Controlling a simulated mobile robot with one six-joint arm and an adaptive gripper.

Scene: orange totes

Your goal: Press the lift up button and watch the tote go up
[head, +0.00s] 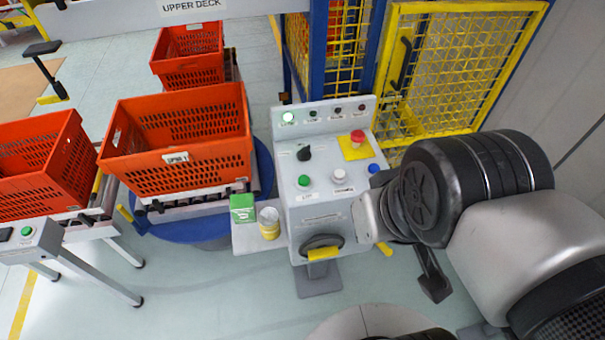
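The control panel (318,215) stands in the middle of the head view. Its sloped top has a green button (304,181) and a white button (338,176) above a small label that seems to read "LIFT". An orange tote (180,145) with a white label sits on a roller section over a round blue base (262,170), left of the panel. My arm comes in from the right and its end is beside the panel's right side. Dark parts of my gripper (385,178) show near the blue button (373,168); the fingertips are mostly hidden by the arm.
The panel also has a red emergency button (357,138), a black selector knob (304,153) and a lit green lamp (288,117). A side shelf holds a green box (242,208) and a cup (269,223). Other orange totes (188,55) stand behind and left. Yellow fencing (455,65) is behind.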

